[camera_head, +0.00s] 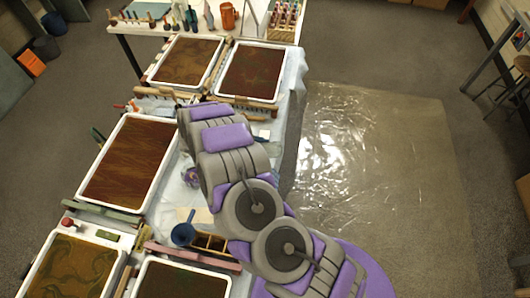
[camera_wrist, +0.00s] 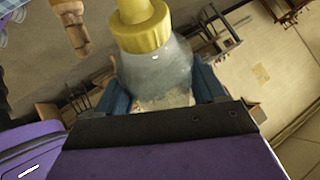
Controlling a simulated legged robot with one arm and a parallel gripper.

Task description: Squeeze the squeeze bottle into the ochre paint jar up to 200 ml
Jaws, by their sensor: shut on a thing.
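The squeeze bottle (camera_wrist: 155,65) shows in the wrist view with a yellow cap and a cloudy, translucent body. My gripper (camera_wrist: 161,90) is shut on this body, with one blue finger on each side. The bottle's tip runs out of the top of the wrist view. In the head view my arm covers the gripper and the bottle. I cannot make out the ochre paint jar in either view.
Several white trays of dark marbled liquid, one at the left (camera_head: 128,160), fill the tables. A blue funnel (camera_head: 183,234) stands by a wooden divided box (camera_head: 209,242). An orange mug (camera_head: 228,15) is on the back table. A plastic sheet (camera_head: 360,160) covers open floor at right.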

